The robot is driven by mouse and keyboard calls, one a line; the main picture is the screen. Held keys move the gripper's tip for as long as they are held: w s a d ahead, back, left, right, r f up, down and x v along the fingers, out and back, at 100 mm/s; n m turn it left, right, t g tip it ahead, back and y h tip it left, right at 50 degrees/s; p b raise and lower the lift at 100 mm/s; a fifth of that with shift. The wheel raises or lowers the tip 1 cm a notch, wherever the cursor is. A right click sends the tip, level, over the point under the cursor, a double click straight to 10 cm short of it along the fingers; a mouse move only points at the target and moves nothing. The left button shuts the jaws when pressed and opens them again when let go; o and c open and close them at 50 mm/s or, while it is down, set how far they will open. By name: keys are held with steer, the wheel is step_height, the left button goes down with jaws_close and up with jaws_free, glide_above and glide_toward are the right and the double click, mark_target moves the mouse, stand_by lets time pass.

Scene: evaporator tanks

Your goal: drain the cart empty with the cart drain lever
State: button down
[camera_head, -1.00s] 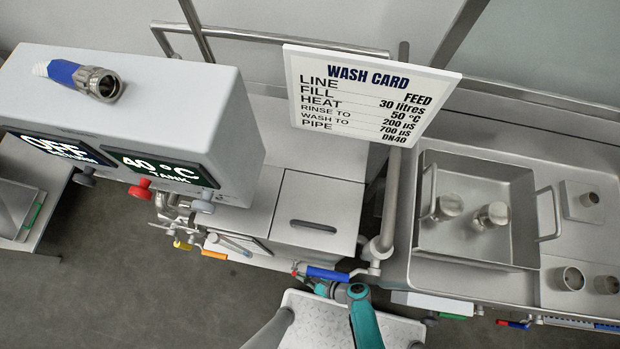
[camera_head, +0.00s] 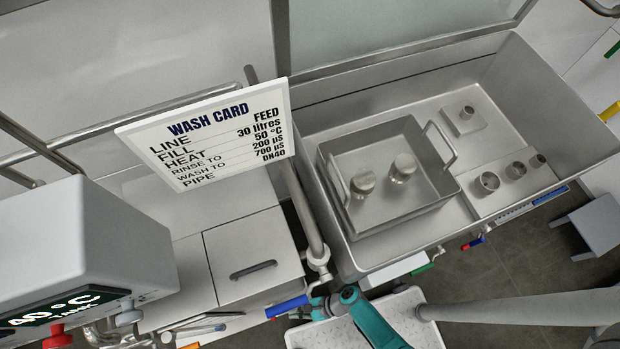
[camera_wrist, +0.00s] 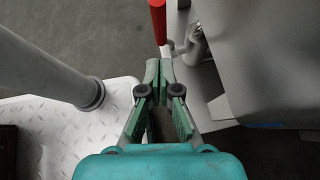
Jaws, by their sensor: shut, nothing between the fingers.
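In the wrist view, my gripper (camera_wrist: 159,70) is shut and empty. A lever with a red handle (camera_wrist: 158,22) shows just beyond its fingertips, beside a metal valve fitting (camera_wrist: 192,45). I cannot tell whether the fingertips touch it. In the head view, my teal gripper (camera_head: 325,307) is near a blue-handled lever (camera_head: 287,307) at the foot of an upright pipe (camera_head: 306,215). No label marks the cart drain lever, so I cannot tell which lever it is.
A large steel sink (camera_head: 525,75) at the right holds a square tray (camera_head: 345,190) with metal fittings. A red-and-blue lever (camera_head: 473,243) is under its front edge. A grey control box (camera_head: 70,250) is at the left.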

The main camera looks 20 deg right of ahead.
steer(key=r+v, duration=0.1)
steer(key=v, duration=0.8)
steer(key=shift+a, duration=0.2)
stand_by(0.3)
steer(key=shift+r, duration=0.1)
